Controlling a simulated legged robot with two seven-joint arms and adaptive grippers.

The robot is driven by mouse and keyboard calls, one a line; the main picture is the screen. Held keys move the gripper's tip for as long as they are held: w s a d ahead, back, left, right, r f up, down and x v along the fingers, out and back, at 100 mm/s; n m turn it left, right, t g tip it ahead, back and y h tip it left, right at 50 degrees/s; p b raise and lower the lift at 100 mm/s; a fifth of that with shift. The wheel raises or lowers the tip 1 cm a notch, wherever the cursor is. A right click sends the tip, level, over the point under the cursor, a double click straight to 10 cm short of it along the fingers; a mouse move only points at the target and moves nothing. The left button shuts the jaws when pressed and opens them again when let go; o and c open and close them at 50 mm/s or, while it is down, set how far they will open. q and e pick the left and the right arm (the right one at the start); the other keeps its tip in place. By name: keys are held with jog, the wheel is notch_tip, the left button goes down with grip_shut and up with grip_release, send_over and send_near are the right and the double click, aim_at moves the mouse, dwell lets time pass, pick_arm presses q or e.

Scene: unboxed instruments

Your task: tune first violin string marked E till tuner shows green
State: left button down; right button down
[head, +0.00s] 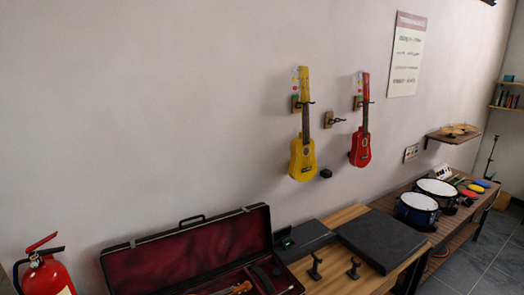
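A brown violin (238,288) lies in an open black case (110,262) with a dark red lining, at the bottom of the head view. Only a small part of the violin shows; the rest is cut off by the frame's lower edge, and I cannot make out its strings or the E mark. A small dark device with a greenish patch (286,240) sits just right of the case; I cannot tell if it is the tuner or read it. Neither of my grippers is in view.
Two small black upright pieces (315,266) (353,268) stand on the wooden table (340,285), with a flat dark box (382,240) behind. Yellow (303,158) and red (360,147) small guitars hang on the wall. A fire extinguisher (46,277) is at left, drums (417,211) at right.

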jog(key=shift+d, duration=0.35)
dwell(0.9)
